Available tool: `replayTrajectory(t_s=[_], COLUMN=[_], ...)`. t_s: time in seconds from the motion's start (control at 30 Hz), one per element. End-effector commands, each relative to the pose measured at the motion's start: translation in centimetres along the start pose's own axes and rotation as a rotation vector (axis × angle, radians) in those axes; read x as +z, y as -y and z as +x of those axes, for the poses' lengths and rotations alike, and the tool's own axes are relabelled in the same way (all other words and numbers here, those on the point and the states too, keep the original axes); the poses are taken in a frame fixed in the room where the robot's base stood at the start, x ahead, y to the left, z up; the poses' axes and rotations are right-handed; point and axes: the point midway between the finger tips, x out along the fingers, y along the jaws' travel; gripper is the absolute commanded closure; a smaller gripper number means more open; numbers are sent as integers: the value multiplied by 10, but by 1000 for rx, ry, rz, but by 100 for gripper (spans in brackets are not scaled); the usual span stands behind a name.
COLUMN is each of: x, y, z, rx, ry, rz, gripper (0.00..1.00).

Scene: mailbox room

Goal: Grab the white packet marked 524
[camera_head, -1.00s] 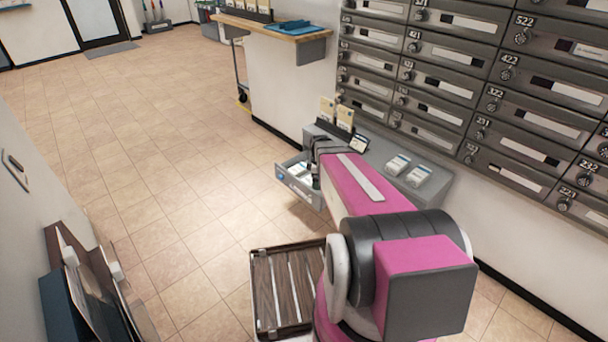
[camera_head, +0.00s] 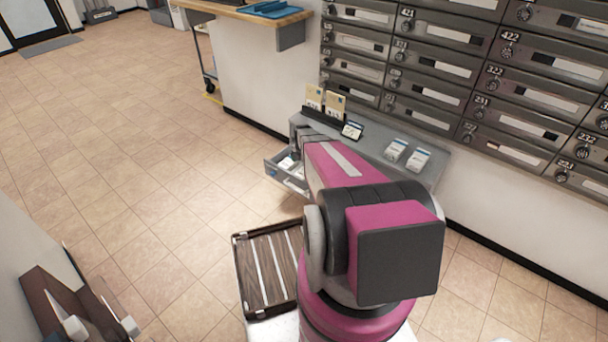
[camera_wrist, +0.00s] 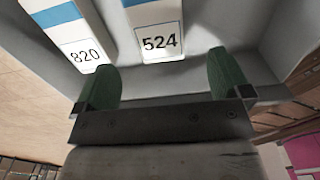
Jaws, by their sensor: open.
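The white packet marked 524 (camera_wrist: 161,42), with a blue band, lies in a grey drawer. A white packet marked 820 (camera_wrist: 82,50) lies to its left. My gripper (camera_wrist: 162,62) is open, its two green fingers apart. In the wrist view the lower end of packet 524 shows between and just beyond the fingertips; I cannot tell whether they touch it. In the head view the pulled-out drawer (camera_head: 273,172) holds white packets, and my arm hides the gripper and part of the drawer.
Two white packets (camera_head: 395,150) (camera_head: 418,160) lie on the grey cabinet top (camera_head: 375,147), near a dark holder with cards (camera_head: 325,112). Mailboxes (camera_head: 435,75) line the wall behind. A slatted brown rack (camera_head: 268,270) is beside my base. The tiled floor (camera_head: 130,150) at left is open.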

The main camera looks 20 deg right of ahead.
Motion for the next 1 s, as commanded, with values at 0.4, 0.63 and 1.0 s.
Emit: replayTrajectory(t_s=[0.4,0.63,1.0], x=[2,3,2], y=[-2,-3,-2], z=[42,74,82], rx=[0,0,0], ry=[0,0,0], rz=[2,2,2], gripper=[4,4,24])
